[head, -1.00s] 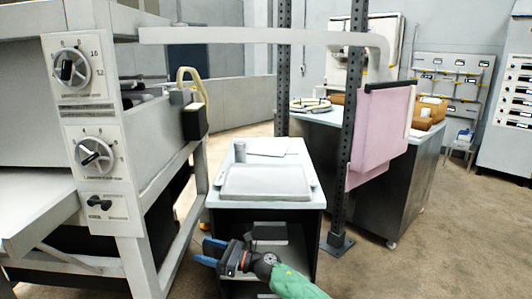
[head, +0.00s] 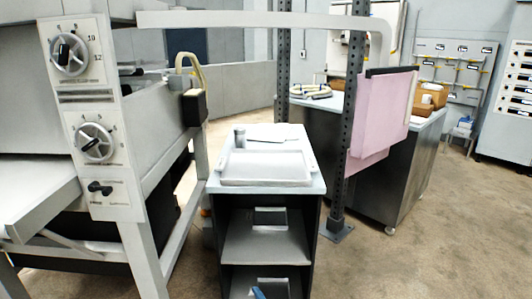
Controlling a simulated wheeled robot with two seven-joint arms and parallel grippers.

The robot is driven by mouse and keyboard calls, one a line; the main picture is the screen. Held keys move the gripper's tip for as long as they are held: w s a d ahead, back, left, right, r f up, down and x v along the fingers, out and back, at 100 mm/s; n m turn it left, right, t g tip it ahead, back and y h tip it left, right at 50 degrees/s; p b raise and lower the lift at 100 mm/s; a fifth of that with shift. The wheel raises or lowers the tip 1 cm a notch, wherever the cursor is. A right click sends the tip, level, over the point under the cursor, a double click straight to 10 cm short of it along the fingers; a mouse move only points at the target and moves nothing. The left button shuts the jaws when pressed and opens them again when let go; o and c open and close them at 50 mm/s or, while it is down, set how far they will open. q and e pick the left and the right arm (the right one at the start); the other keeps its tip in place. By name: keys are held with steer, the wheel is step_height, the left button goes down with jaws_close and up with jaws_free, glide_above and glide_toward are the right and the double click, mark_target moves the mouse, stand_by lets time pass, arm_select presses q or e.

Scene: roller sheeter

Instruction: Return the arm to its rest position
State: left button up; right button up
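My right gripper shows only as a small blue fingertip (head: 258,293) at the bottom edge of the head view, in front of the lower shelf of the cart. The rest of that gripper and its arm are out of the picture, so its opening cannot be seen. Nothing is visible in it. My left gripper is not in view. The roller sheeter (head: 160,160) stands at the left, with an upper dial (head: 72,54), a lower dial (head: 94,142) and a small black switch (head: 100,188) on its front panel. The fingertip is well apart from these controls.
A cart (head: 219,183) with a tray (head: 265,167) on top stands in the middle. A dark perforated post (head: 349,125) and a hanging pink sheet (head: 382,115) are right of it. A metal table (head: 410,170) stands behind. The floor at right is clear.

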steer(key=s+d+f+m+g+h, duration=0.1)
steer(key=s+d+f+m+g, duration=0.3)
steer(key=s, duration=0.6)
steer(key=s+d+f+m+g+h, duration=0.1)
steer(key=s+d+f+m+g, duration=0.2)
steer(key=s+f+m, duration=0.55)
steer(key=s+d+f+m+g+h, duration=0.1)
steer(key=s+d+f+m+g, duration=0.15)
steer(key=s, duration=0.95)
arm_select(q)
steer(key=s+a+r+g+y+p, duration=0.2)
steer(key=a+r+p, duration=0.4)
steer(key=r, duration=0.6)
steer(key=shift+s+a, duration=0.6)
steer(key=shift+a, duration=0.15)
arm_select(e)
steer(key=s+d+r+g, duration=0.1)
steer(key=s+d+r, duration=0.1)
steer(key=d+r, duration=0.2)
steer(key=s+d+r+g+h, duration=0.1)
steer(key=d+r, duration=0.3)
steer(key=r, duration=0.4)
steer(key=shift+s+d+r+g+h, duration=0.15)
steer(key=shift+s+r+g+h, duration=0.2)
steer(key=shift+g, duration=0.3)
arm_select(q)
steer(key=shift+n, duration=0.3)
arm_select(e)
steer(key=shift+s, duration=0.1)
